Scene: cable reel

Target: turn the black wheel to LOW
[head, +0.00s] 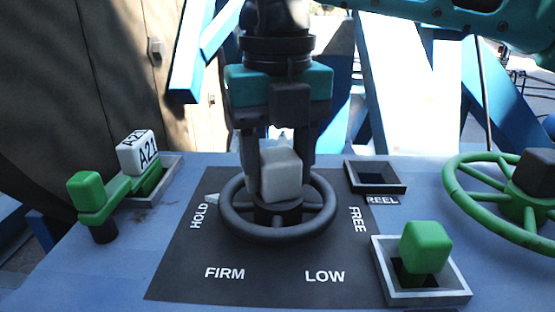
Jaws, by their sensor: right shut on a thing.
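The black wheel (234,229) lies on a dark square panel (180,270) in the middle of the head view. A pale grey block (281,175) stands upright on its hub. A small pale pointer (212,199) shows at the wheel's left rim, beside the word HOLD. FIRM is printed at the front left, LOW (325,276) at the front right and FREE on the right. My right gripper (279,180) points down from above, with one finger on each side of the grey block, and is shut on it. The far rim is partly hidden. My left gripper is out of view.
A green lever (110,200) with a white A21 block (136,152) is at the left. At the right are an empty square frame (376,177), a green block (426,246) in a grey frame (425,297), and a green wheel (470,205).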

